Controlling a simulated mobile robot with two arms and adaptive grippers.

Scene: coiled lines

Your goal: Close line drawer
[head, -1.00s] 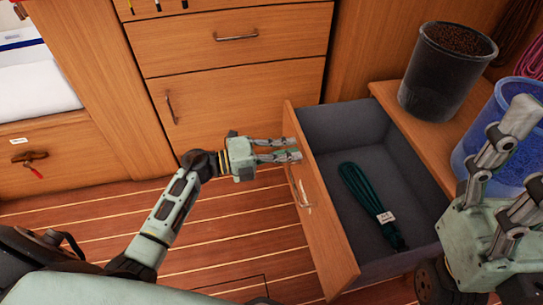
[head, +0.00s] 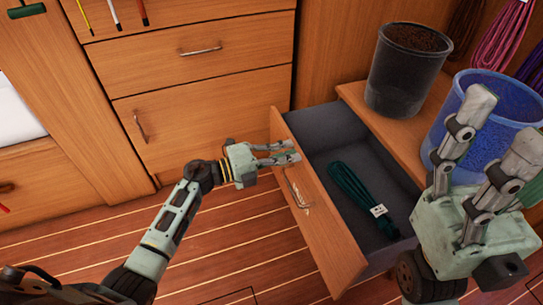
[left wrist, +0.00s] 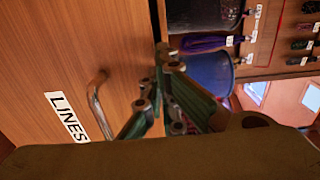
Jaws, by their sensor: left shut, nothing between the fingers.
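The line drawer (head: 322,222) stands open, its wooden front facing left, with a metal handle (head: 297,190). A coiled dark green line (head: 352,186) with a white tag lies inside on the grey lining. In the left wrist view the drawer front (left wrist: 70,50) carries a "LINES" label (left wrist: 67,117). My left gripper (head: 293,152) is shut and empty, its tips at the outer face of the drawer front, above the handle. Whether they touch it I cannot tell. My right gripper (head: 503,128) is at the right, fingers apart, hiding part of the drawer's near right end.
A black bucket (head: 402,75) and a blue bucket (head: 440,130) stand on the wooden top right of the drawer. Closed cabinet drawers (head: 195,55) are behind. Coiled lines (head: 500,38) hang at the upper right. The plank floor (head: 240,250) left of the drawer is clear.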

